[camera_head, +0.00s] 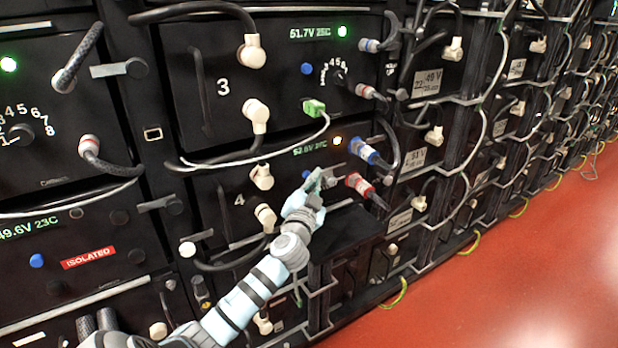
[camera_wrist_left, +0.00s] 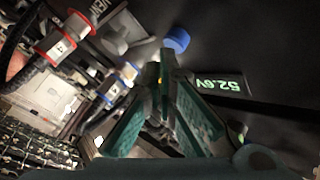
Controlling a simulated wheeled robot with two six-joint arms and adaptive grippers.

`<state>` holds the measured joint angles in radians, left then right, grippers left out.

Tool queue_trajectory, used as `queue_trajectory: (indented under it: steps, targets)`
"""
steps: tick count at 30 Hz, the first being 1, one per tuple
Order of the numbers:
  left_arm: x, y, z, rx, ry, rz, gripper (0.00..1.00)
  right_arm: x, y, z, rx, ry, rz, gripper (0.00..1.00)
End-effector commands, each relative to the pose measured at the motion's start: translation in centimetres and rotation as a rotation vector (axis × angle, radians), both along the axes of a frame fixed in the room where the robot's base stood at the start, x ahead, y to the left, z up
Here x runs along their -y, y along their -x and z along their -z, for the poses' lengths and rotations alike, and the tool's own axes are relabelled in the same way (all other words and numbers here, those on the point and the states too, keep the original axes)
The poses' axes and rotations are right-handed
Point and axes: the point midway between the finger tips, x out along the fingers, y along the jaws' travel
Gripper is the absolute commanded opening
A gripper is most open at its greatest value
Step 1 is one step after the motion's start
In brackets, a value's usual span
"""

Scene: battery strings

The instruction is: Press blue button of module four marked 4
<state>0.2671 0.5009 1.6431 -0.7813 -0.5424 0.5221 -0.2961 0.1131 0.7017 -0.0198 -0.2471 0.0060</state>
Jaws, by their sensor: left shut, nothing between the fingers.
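Module four (camera_head: 239,199), a black panel with a white 4, is in the middle of the head view. Its display (camera_head: 310,147) is green, with an orange light beside it. My left gripper (camera_head: 316,181) is shut and empty in front of the panel's right part. In the head view its fingers are close to the blue button (camera_head: 306,173), which is partly hidden. In the left wrist view the blue button (camera_wrist_left: 176,39) shows just beyond the closed fingertips (camera_wrist_left: 164,58). I cannot tell whether they touch it. My right gripper is not in view.
A blue plug (camera_head: 364,151) and a red plug (camera_head: 359,184) with cables stick out right of my gripper. Module three (camera_head: 223,87) sits above, with its own blue button (camera_head: 307,69) and a green plug (camera_head: 314,107). Open red floor (camera_head: 530,270) lies at right.

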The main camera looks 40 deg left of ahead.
Motion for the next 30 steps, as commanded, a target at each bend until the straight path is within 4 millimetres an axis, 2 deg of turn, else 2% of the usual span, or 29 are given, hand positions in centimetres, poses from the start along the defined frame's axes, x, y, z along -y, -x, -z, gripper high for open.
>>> queue_trajectory:
  steps: [30]
  targets:
    - [-1.05,-0.32,-0.01,0.0,0.0,0.0,0.0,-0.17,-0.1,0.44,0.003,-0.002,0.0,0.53]
